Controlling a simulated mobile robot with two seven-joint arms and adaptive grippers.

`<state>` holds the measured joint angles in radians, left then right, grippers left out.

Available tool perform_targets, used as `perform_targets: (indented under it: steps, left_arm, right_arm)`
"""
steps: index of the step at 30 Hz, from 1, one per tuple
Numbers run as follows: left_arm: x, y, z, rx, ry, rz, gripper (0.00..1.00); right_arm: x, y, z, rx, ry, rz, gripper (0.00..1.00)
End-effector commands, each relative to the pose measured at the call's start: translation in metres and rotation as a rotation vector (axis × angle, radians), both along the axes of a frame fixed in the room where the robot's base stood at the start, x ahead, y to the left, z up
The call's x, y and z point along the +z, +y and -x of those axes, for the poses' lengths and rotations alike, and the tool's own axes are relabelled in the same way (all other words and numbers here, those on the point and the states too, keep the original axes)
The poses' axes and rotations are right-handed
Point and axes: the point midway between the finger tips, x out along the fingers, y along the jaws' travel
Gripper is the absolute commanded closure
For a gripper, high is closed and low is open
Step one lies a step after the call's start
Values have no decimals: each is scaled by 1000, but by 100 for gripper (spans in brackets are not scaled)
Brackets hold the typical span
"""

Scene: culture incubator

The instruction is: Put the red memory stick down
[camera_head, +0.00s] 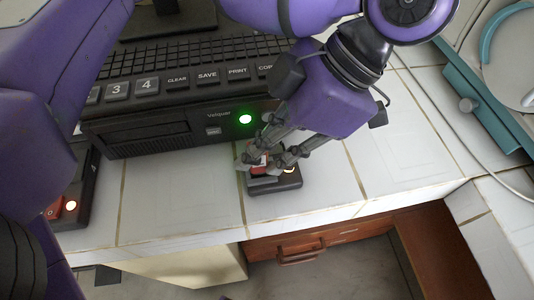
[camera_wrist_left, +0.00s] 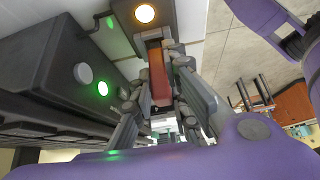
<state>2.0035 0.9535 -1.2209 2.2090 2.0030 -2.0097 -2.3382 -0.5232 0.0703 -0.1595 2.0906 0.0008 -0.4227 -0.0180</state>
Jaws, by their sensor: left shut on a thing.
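The red memory stick (camera_wrist_left: 158,82) is between the fingers of my left gripper (camera_wrist_left: 160,100), which is shut on it. In the head view a small red part of the stick (camera_head: 258,160) shows between the fingers of the left gripper (camera_head: 268,158). The stick is at a small black device (camera_head: 275,184) with a yellow-orange light, on the tiled counter. In the wrist view the stick's far end meets or nearly meets this device (camera_wrist_left: 145,30); I cannot tell if it is in a slot. My right gripper is not in view.
A large black machine (camera_head: 160,130) with keys and a green light stands just behind and left of the small device. A dark box with a red switch (camera_head: 58,207) is at the left. The white tiled counter (camera_head: 390,165) is clear to the right; its front edge is close.

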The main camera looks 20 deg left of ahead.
Motion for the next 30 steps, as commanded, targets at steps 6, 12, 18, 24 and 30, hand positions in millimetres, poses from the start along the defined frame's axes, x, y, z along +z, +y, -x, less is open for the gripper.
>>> perform_targets:
  steps: [6, 12, 18, 24, 30]
  left_arm:
    - [-1, 0, 0, -1, -2, 0, 100]
    - [-2, 0, 0, -1, -1, 0, 100]
    - [-3, 0, 0, -1, -1, 0, 66]
    - [-3, 0, 0, -1, -1, 0, 66]
    - [3, -2, -2, 0, -5, 1, 66]
  right_arm:
    - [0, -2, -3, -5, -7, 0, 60]
    - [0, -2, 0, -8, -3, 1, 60]
    - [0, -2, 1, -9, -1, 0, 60]
    - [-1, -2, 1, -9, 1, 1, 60]
    - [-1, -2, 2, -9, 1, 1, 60]
